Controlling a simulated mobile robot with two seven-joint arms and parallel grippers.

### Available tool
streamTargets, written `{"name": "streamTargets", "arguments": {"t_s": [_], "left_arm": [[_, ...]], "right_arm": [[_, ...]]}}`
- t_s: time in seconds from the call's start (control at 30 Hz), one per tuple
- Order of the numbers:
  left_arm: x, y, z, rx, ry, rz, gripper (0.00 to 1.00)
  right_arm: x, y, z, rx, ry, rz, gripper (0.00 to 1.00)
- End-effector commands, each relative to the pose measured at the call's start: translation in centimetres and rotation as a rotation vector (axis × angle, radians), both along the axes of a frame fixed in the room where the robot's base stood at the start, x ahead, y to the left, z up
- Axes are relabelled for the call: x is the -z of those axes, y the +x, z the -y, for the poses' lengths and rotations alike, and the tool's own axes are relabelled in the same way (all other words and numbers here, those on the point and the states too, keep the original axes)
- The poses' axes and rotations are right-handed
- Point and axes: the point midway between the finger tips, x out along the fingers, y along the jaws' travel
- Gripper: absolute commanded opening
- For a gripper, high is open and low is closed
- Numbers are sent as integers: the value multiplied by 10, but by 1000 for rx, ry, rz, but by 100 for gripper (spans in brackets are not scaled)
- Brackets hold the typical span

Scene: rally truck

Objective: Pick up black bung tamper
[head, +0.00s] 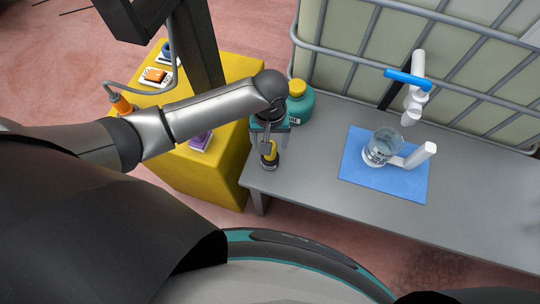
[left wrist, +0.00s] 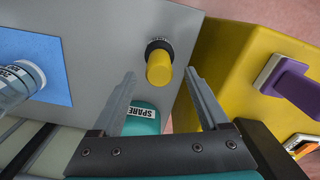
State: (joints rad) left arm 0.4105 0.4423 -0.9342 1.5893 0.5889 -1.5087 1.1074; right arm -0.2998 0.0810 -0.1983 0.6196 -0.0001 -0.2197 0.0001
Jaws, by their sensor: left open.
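The tamper (head: 269,161) stands upright near the left end of the grey bench, with a black base and a yellow top. In the left wrist view its yellow top (left wrist: 159,68) shows between and just beyond my fingertips, with the black ridged base behind it. My left gripper (head: 267,145) is above the tamper, pointing down, open and empty. In the left wrist view the gripper (left wrist: 160,76) has a finger on each side of the yellow top, with gaps visible. Contact is not visible. My right gripper is not in view.
A teal bottle (head: 299,106) with a yellow cap stands close behind the tamper. A clear jug (head: 381,147) sits on a blue mat (head: 405,187) under a white tap (head: 415,95). A yellow cabinet (head: 215,178) stands left of the grey bench (head: 310,178). A caged tank (head: 360,45) is behind.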

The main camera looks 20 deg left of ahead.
Motion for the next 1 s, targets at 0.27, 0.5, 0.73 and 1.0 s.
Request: {"name": "streamTargets", "arguments": {"t_s": [0.27, 0.5, 0.73, 1.0], "left_arm": [[29, 0, 1, 0, 0, 2, 78], [29, 0, 1, 1, 0, 2, 73], [28, 0, 1, 0, 0, 2, 47], [29, 0, 1, 0, 0, 1, 17]], "right_arm": [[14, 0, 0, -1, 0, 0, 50], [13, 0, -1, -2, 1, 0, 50], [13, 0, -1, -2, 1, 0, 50], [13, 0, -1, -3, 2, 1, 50]]}}
